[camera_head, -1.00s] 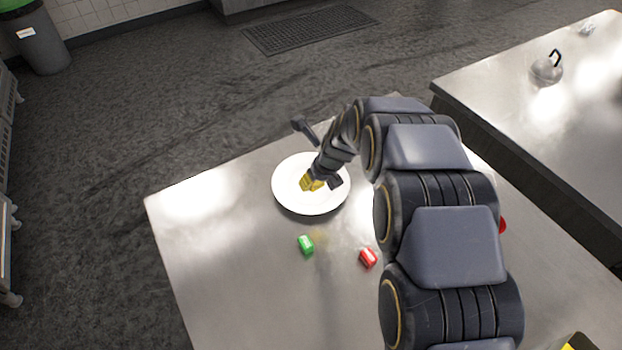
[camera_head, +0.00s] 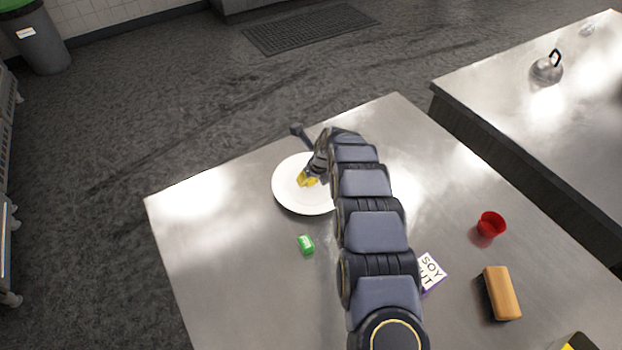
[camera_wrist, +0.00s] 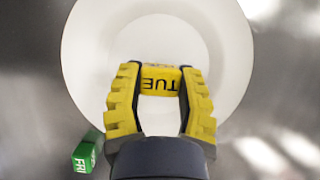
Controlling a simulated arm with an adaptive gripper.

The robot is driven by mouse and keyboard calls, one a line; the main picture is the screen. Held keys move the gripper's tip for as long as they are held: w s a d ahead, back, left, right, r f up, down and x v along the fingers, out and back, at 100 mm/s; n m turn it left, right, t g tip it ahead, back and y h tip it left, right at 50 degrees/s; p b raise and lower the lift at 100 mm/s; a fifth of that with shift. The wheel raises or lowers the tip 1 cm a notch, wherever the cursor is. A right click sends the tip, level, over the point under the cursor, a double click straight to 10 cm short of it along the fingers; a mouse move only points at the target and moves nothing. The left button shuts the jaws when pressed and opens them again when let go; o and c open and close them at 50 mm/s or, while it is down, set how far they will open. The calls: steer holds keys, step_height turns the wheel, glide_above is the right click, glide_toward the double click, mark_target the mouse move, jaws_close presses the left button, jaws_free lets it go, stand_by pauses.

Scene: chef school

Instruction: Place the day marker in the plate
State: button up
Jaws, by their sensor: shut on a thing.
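The white plate (camera_head: 290,199) lies near the far left edge of the metal table, and it fills much of the wrist view (camera_wrist: 85,55). My gripper (camera_head: 309,178) is over the plate. In the wrist view its yellow fingers (camera_wrist: 160,82) are shut on a yellow day marker (camera_wrist: 158,84) lettered TUE. The marker is within the plate's outline; whether it touches the plate I cannot tell. A green day marker (camera_head: 306,244) lettered FRI lies on the table in front of the plate, and also shows in the wrist view (camera_wrist: 84,157).
A red cup (camera_head: 491,224), a tan block (camera_head: 502,293) and a card lettered SOY (camera_head: 431,271) are on the table's right side. My arm crosses the middle of the table. A second metal table (camera_head: 520,110) holds a kettle-like item (camera_head: 547,70).

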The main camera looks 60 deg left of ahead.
steer(key=shift+f, duration=0.65)
steer(key=shift+f, duration=0.1)
steer(key=o, duration=0.9)
steer(key=v, duration=1.2)
